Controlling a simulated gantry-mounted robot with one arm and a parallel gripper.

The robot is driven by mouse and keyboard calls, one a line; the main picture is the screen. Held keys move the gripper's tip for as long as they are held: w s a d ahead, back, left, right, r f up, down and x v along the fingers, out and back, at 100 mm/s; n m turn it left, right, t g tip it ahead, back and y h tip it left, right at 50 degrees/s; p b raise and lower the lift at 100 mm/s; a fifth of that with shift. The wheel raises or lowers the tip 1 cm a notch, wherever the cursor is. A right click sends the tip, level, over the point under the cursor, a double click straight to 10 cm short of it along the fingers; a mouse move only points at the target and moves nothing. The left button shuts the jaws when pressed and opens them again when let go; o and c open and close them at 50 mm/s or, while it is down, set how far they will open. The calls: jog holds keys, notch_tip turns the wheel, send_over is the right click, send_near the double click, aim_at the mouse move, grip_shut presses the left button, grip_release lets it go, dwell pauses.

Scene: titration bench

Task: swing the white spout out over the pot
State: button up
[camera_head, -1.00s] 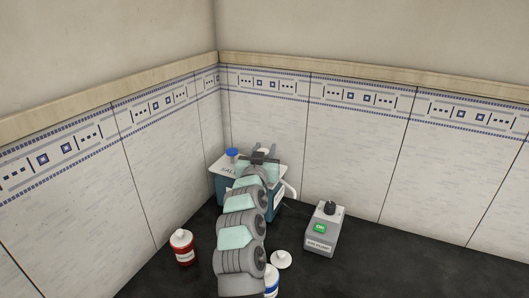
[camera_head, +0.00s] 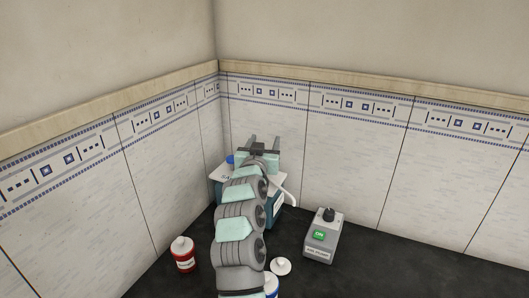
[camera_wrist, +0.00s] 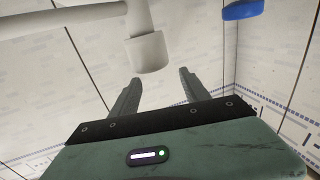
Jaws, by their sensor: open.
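In the wrist view, a white pipe with a thick cylindrical end (camera_wrist: 147,52), which looks like the spout, hangs just beyond my gripper (camera_wrist: 160,76). A horizontal white arm runs left from it. The open fingers point toward it; I see no clear contact. In the head view, my gripper (camera_head: 264,141) is raised above the teal box with a white top (camera_head: 275,202), its fingers upward in the picture. A curved white piece (camera_head: 291,196) shows at the box's right; I cannot tell if it is the spout. No pot can be made out with certainty.
A blue cap (camera_wrist: 240,9) is near the top right of the wrist view. On the dark bench are a red bottle with white cap (camera_head: 183,254), a grey box with green button and black knob (camera_head: 324,236), a small white round piece (camera_head: 281,266) and a partly hidden blue-and-white bottle (camera_head: 270,286).

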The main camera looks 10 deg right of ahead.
notch_tip(320, 180, up, 15)
jog(key=p, duration=0.3)
jog(key=shift+f, duration=0.15)
jog(key=shift+c, duration=0.3)
